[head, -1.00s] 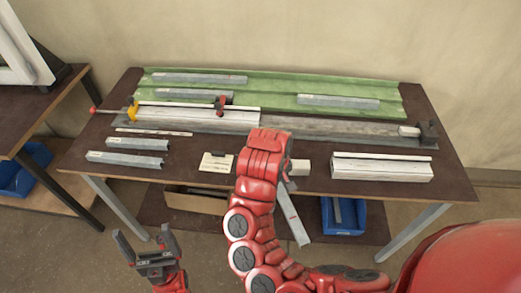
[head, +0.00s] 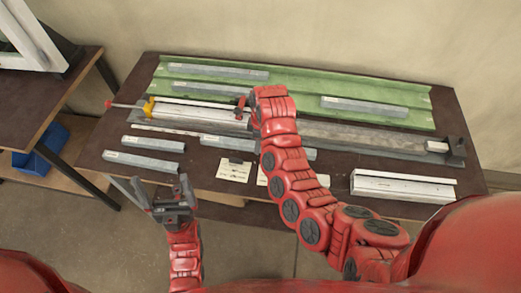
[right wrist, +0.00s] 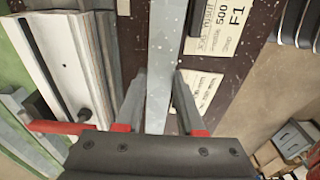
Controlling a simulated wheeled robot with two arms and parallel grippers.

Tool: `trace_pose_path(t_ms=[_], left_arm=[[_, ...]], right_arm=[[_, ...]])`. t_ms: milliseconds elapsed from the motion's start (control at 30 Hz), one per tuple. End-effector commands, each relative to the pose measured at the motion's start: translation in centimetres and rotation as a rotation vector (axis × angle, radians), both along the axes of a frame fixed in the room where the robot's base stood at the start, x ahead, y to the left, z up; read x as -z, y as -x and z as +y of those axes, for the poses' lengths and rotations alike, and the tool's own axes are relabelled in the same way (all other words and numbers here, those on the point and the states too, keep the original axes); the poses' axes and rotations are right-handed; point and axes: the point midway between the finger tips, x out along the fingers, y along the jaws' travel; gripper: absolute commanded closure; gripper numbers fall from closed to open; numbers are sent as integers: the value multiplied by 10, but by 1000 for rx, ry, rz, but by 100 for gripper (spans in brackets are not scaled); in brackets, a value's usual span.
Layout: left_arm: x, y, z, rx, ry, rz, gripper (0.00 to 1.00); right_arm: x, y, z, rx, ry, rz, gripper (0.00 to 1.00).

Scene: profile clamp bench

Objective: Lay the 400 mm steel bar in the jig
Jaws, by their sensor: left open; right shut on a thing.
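A grey steel bar (right wrist: 165,60) runs between the fingers of my right gripper (right wrist: 160,77), which is shut on it. In the head view the bar (head: 226,142) lies level across the front part of the bench, partly hidden by my right arm; the right fingers are hidden there. I cannot tell whether it touches the table. The jig is a long grey base (head: 345,134) behind it, with a white profile (head: 200,113), a yellow-and-red clamp (head: 150,105) at its left and a dark end stop (head: 455,148) at its right. My left gripper (head: 148,180) is open and empty before the table's front edge.
Two grey bars (head: 153,144) (head: 143,161) lie at the table's front left. Several more lie on the green channel (head: 300,88) at the back. Label cards (head: 235,171) lie at the front; a white block (head: 400,187) stands at the front right.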

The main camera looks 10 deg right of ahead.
Motion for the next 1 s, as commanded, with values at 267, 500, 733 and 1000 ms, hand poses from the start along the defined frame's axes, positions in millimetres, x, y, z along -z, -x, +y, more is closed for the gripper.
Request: trace_pose_path(t_ms=[267,500,733,1000], left_arm=[[-13,0,0,0,0,0,0],[-17,0,0,0,0,0,0],[-16,0,0,0,0,0,0],[-16,0,0,0,0,0,0]], right_arm=[[19,0,0,1,0,2,100],[39,0,1,1,-2,0,100],[40,0,1,2,-2,-1,100],[41,0,0,2,-2,-1,33]])
